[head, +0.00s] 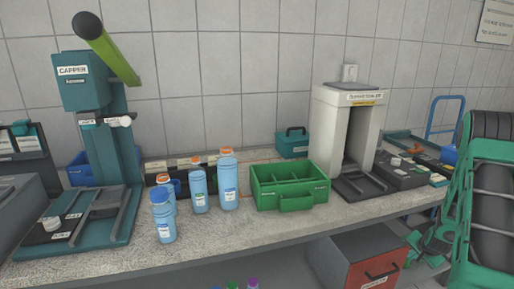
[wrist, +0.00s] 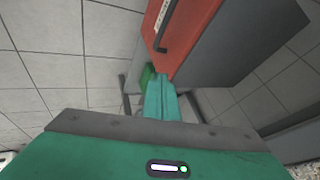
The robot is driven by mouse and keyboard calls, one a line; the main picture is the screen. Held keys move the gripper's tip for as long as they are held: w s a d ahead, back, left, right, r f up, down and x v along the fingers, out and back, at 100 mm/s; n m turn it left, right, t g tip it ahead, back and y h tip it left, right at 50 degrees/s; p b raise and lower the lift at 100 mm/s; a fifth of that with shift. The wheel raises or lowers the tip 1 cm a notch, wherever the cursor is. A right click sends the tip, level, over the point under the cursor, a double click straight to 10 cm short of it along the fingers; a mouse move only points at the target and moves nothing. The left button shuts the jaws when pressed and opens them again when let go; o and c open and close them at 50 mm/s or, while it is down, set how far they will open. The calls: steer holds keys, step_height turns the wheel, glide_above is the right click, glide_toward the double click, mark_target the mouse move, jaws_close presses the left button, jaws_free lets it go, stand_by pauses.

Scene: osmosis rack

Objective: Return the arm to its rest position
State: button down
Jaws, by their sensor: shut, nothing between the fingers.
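My gripper (wrist: 158,84) shows in the wrist view as teal fingers closed together, with nothing between them. It points towards the floor area beside a red-fronted cabinet (wrist: 186,32). In the head view my green and black arm is folded at the right edge, off the front of the bench. Teal parts that look like my gripper (head: 427,241) hang low beside the cabinet (head: 372,268), below the benchtop. I cannot tell from the head view whether they touch the cabinet.
The grey bench (head: 275,228) carries a capper (head: 98,150), several blue bottles (head: 228,182), a green divided crate (head: 290,187) and a white machine (head: 340,130). A blue-framed cart (head: 446,103) stands behind my arm. The wrist view shows tiled floor (wrist: 60,75) left of the cabinet.

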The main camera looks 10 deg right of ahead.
steer(key=s+a+r+n+g, duration=0.1)
steer(key=s+a+r+n, duration=0.1)
steer(key=s+a+r, duration=0.45)
steer(key=s+a+r+n+g+y, duration=0.1)
steer(key=a+r, duration=0.2)
steer(key=r, duration=0.6)
steer(key=s+a+r+n+g, duration=0.1)
steer(key=s+a+r+n, duration=0.1)
steer(key=s+a+r, duration=0.4)
steer(key=s+a+r+n+g+y, duration=0.1)
steer(key=s+a+r, duration=0.4)
steer(key=s, duration=0.5)
steer(key=s+a+r+n+g+y, duration=0.1)
steer(key=s+a+r, duration=0.4)
steer(key=s+a, duration=0.4)
steer(key=shift+s+a+r+n+g+y, duration=0.2)
steer(key=shift+s+a+n+g+y, duration=0.15)
steer(key=shift+s, duration=0.55)
